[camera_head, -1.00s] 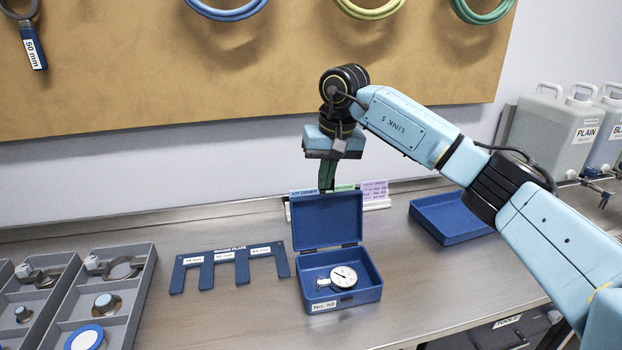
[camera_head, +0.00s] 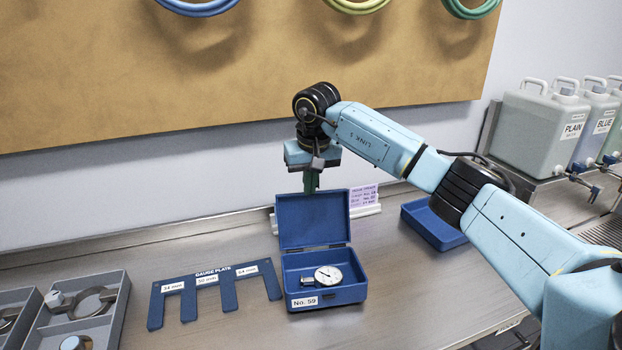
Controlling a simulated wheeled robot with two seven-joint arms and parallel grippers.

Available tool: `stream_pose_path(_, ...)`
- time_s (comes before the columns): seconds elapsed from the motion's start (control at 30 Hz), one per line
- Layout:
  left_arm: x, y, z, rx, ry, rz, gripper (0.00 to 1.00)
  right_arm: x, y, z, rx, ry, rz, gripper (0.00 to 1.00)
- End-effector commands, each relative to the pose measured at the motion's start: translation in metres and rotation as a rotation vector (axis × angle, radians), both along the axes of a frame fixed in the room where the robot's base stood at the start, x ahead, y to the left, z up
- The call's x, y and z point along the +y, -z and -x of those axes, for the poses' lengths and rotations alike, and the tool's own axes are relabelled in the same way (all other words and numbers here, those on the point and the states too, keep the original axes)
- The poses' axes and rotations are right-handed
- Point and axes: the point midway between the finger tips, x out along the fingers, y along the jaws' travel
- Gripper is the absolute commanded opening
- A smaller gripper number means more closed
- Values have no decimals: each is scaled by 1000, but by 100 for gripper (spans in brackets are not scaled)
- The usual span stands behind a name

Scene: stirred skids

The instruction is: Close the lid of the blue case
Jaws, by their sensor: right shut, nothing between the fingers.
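The blue case (camera_head: 353,293) stands on the steel bench with its lid (camera_head: 313,219) raised upright at the back. A round white dial gauge (camera_head: 328,275) lies inside it, and a "No. 59" label is on its front. My right gripper (camera_head: 311,184) points down just behind the top edge of the lid. Its fingers are shut and empty, and their tips are partly hidden by the lid. I cannot tell whether they touch it. My left gripper is not in view.
A blue gauge plate (camera_head: 213,280) lies left of the case, with grey trays (camera_head: 112,315) further left. An open blue tray (camera_head: 430,224) lies to the right under my right arm. A purple card (camera_head: 364,196) stands behind the case. Jugs (camera_head: 541,130) stand at the right.

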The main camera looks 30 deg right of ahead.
Motion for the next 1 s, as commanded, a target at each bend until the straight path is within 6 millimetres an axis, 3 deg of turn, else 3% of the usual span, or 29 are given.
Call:
stream_pose_path(0.03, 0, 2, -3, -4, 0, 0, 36, 8, 36, 11, 76, -15, 0, 0)
stream_pose_path(0.17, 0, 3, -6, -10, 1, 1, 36, 8, 44, 11, 80, -15, 1, 0)
stream_pose_path(0.4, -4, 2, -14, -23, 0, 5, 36, 6, 41, 9, 66, -11, 0, 0)
stream_pose_path(1.0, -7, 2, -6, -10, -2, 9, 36, 9, 37, 7, 47, -17, 6, 0)
